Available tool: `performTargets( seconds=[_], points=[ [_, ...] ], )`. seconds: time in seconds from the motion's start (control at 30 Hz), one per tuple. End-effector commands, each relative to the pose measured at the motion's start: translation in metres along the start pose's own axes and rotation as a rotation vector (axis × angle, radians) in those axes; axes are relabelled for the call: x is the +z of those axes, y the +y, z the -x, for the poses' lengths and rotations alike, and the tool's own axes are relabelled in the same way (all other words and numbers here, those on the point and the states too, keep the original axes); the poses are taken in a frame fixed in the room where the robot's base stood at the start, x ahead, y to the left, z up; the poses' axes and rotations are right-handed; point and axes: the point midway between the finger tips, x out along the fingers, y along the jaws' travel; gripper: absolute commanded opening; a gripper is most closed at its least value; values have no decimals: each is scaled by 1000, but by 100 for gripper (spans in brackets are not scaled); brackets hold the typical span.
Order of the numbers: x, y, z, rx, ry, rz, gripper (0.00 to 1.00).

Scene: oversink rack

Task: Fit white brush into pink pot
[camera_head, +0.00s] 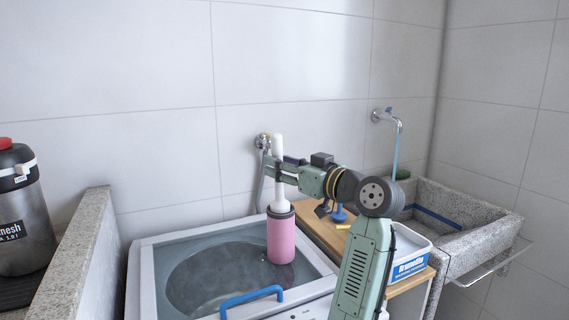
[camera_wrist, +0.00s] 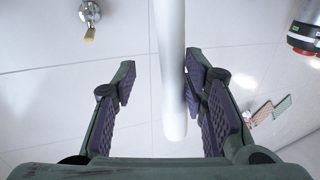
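The white brush (camera_head: 279,182) stands upright with its long handle up. Its wider lower part meets the dark rim of the pink pot (camera_head: 281,240), and anything below the rim is hidden. The pot stands upright at the right of the washer top. My gripper (camera_head: 277,168) reaches in from the right at the handle's middle. In the wrist view, my gripper (camera_wrist: 158,78) has its fingers apart on either side of the brush handle (camera_wrist: 170,70). The handle is close to the right finger, with a clear gap on the left; contact on the right cannot be told.
The washer (camera_head: 145,275) has a round dark window and a blue handle (camera_head: 252,297) in front. A wall valve (camera_head: 262,141) is behind the brush. A wooden shelf (camera_head: 318,229) with a blue-white box (camera_head: 410,265) and a stone sink (camera_head: 480,240) are right. A stone ledge (camera_head: 88,230) is left.

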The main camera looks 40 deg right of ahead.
Motion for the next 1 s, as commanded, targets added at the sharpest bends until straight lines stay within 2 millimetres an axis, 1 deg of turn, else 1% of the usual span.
performTargets(
  seconds=[0.03, 0.17, 0.27, 0.5, 0.6, 0.7, 0.83, 1.0],
  points=[
    [10, -2, -6, -10, -9, -12, 40],
    [10, -1, 1, -9, -8, -12, 40],
    [8, -1, 14, -7, -5, -9, 40],
    [0, -1, 56, 0, 2, -3, 40],
    [-2, -2, 69, -1, 4, 0, 40],
    [-4, -2, 78, 0, 5, 1, 40],
    [-4, -2, 84, 0, 5, 3, 40],
    [-5, -3, 86, 0, 5, 3, 40]
  ],
)
